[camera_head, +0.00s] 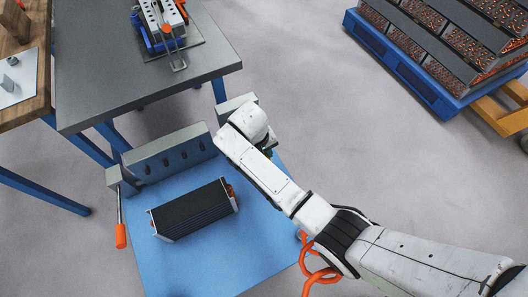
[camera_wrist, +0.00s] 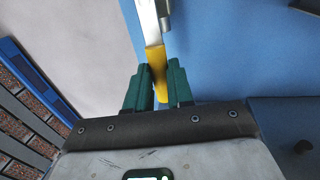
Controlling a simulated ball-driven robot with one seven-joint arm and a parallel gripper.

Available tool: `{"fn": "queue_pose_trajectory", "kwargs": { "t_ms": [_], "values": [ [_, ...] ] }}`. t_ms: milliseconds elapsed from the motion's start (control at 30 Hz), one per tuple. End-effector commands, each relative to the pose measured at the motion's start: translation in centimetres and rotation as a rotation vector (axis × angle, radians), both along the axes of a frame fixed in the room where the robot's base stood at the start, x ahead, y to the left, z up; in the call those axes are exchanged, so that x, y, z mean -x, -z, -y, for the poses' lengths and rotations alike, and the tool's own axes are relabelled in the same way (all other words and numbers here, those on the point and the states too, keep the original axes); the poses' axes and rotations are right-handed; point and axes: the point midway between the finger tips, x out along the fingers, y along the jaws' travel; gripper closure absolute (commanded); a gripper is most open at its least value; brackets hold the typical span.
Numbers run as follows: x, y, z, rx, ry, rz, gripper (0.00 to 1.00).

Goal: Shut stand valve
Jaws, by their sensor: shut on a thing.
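The stand valve's handle shows in the wrist view as a flat metal lever (camera_wrist: 147,22) with a yellow grip (camera_wrist: 154,58). My gripper (camera_wrist: 160,82) has its two green fingers shut around the end of the yellow grip. The blue stand (camera_head: 215,255) lies beneath, and its blue surface (camera_wrist: 235,50) also shows in the wrist view. In the head view my arm hides the valve and nearly all of the gripper. The valve's body cannot be seen.
A black finned block (camera_head: 195,212) lies on the stand before a grey slotted plate (camera_head: 170,155). A grey table (camera_head: 100,75) stands behind. A loaded blue pallet (camera_head: 400,65) is at upper right, with clear floor between.

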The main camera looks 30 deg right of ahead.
Motion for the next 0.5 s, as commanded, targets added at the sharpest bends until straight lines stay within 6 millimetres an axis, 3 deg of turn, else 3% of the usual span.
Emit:
{"fn": "queue_pose_trajectory", "kwargs": {
  "t_ms": [500],
  "values": [
    [-0.05,-0.14,0.47,0.0,0.072,0.0,1.0]
  ]
}}
